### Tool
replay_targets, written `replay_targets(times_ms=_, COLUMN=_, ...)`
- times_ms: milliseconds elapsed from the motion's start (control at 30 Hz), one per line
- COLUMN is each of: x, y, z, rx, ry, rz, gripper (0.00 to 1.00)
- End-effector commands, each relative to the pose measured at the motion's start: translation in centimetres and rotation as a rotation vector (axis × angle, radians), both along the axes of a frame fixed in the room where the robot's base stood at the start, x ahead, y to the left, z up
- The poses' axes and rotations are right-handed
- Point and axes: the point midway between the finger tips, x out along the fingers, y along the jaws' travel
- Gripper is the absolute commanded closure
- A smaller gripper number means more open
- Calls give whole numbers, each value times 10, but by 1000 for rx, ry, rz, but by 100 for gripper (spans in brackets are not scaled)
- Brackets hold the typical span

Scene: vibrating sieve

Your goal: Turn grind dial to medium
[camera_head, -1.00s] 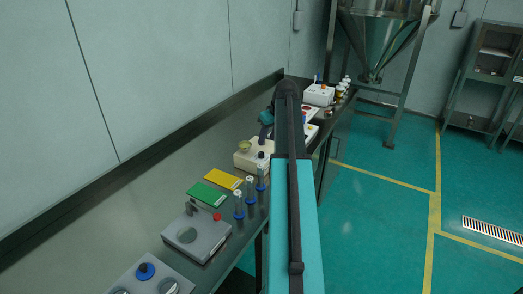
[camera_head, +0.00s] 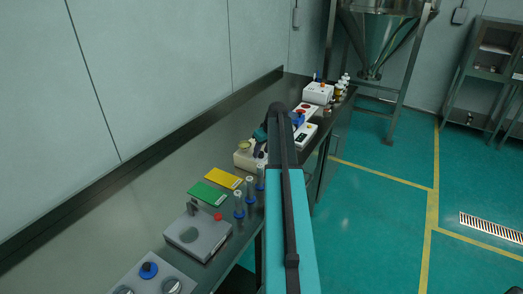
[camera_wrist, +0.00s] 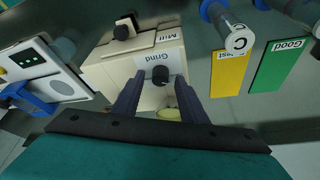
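The cream mill (camera_wrist: 112,68) shows in the wrist view with labels "Mill" and "Grind". Its black round grind dial (camera_wrist: 160,75) sits on the face below the "Grind" label; I cannot tell which setting it points to. My gripper (camera_wrist: 158,82) is open, with one dark finger on each side of the dial. The fingers look apart from the dial, though the remaining depth is hard to judge. In the head view the mill (camera_head: 243,161) stands on the bench, partly hidden by my arm, and my fingertips are hidden there.
A yellow card (camera_head: 223,178), a green card (camera_head: 207,194) and blue-based tubes (camera_head: 239,205) stand near the mill. A grey device with a red knob (camera_head: 198,236) is closer. A white device (camera_wrist: 40,65) with a blue part lies at the wrist view's left.

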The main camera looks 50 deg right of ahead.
Motion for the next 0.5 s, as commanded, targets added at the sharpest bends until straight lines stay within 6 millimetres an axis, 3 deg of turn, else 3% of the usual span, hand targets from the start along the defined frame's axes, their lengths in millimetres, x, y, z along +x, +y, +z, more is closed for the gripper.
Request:
replay_targets(times_ms=333, x=1, y=0, z=-3, rx=0, ry=0, rz=1, gripper=61)
replay_targets(times_ms=367, x=1, y=0, z=-3, rx=0, ry=0, rz=1, gripper=63)
replay_targets(times_ms=500, x=1, y=0, z=-2, rx=0, ry=0, rz=1, gripper=87)
